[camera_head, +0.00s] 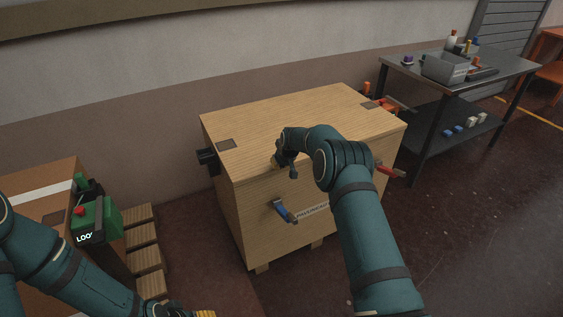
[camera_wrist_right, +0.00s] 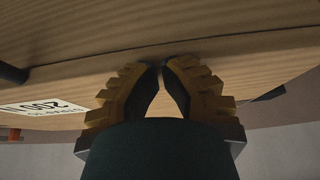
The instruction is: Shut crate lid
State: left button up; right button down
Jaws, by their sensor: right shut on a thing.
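The wooden crate (camera_head: 270,230) stands in the middle of the head view, with its flat lid (camera_head: 300,115) lying over the top; I see no clear gap along the front edge. My right gripper (camera_head: 280,161) is at the lid's front edge, left of centre. In the right wrist view its yellow-brown fingers (camera_wrist_right: 165,72) are closed together against the wood near a seam; what lies between the tips is hard to see. My left gripper (camera_head: 203,313) shows only its yellow tips at the bottom edge, so its opening cannot be judged.
A blue-handled fitting (camera_head: 285,211) and a red handle (camera_head: 390,170) stick out from the crate. A dark fitting (camera_head: 207,160) is on its left side. A brown box (camera_head: 40,190), a green device (camera_head: 97,222) and a pallet (camera_head: 143,250) stand left. A dark table (camera_head: 510,68) stands right.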

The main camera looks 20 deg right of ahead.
jog(key=shift+s+f, duration=0.15)
jog(key=shift+f, duration=0.2)
jog(key=s+d+r+p, duration=0.1)
jog(key=s+r+p, duration=0.2)
jog(key=s+r, duration=0.5)
jog(key=s+a+f+m+g+y, duration=0.1)
jog(key=s+a+f, duration=0.4)
jog(key=s, duration=0.3)
jog(key=s+a+f+g+y, duration=0.1)
jog(key=s+a+f, duration=0.4)
jog(key=s, duration=0.3)
jog(key=s+a+m+g, duration=0.1)
jog(key=s+a, duration=0.2)
jog(key=s, duration=0.7)
jog(key=s+a+f+m+g+y, duration=0.1)
jog(key=s+a, duration=0.3)
jog(key=s, duration=0.6)
jog(key=shift+s+a, duration=0.2)
jog(key=shift+a, duration=0.05)
